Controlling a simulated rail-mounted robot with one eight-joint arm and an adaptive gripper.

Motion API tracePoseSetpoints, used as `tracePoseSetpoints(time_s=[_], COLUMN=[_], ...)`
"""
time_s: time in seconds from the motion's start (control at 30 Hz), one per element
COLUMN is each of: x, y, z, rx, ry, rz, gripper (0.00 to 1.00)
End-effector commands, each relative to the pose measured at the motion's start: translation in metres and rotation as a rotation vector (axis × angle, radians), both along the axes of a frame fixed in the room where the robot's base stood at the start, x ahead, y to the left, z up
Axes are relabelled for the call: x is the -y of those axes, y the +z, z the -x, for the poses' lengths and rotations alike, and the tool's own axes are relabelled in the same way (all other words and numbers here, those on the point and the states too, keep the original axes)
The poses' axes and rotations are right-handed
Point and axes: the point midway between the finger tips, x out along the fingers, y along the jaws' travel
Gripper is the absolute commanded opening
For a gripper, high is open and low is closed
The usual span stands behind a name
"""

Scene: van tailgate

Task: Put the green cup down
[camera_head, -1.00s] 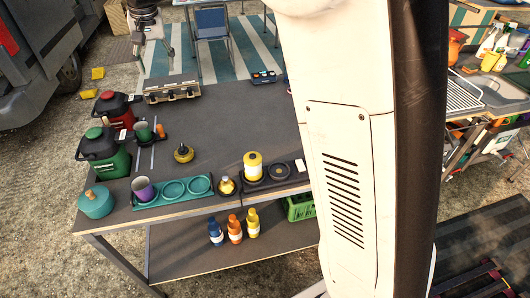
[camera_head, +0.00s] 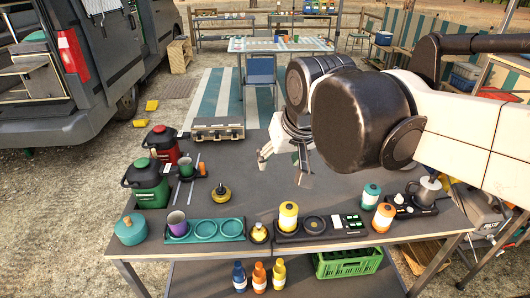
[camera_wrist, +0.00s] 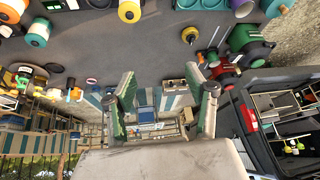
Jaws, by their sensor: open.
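The green cup (camera_head: 186,168) stands on the dark table at the left, beside the green jug (camera_head: 147,182) and a small orange item (camera_head: 203,169). It appears upright, and nothing holds it. My gripper (camera_head: 285,170) is over the middle of the table, to the right of the cup and clearly apart from it. Its fingers are spread with nothing between them. In the wrist view my gripper (camera_wrist: 166,105) also shows two separated fingers and an empty gap.
A teal holder (camera_head: 205,240) with round recesses lies at the front left, with a purple cup (camera_head: 177,224) at its left end. A yellow-topped round item (camera_head: 220,193) stands nearer the cup. A grey case (camera_head: 217,129) lies at the back. The middle of the table is mostly clear.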

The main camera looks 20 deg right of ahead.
Motion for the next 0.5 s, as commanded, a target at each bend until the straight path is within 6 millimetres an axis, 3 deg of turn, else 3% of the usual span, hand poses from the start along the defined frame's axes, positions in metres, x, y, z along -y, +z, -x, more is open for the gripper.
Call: tracePoseSetpoints(time_s=[0.03, 0.2, 0.33, 0.5], x=[0.004, 0.014, 0.019, 0.021], y=[-0.010, -0.038, -0.055, -0.065], z=[0.017, 0.058, 0.078, 0.089], rx=[0.014, 0.063, 0.090, 0.105], ry=[0.002, 0.012, 0.020, 0.022], rz=[0.005, 0.024, 0.036, 0.043], gripper=[0.50, 0.50, 0.50, 0.50])
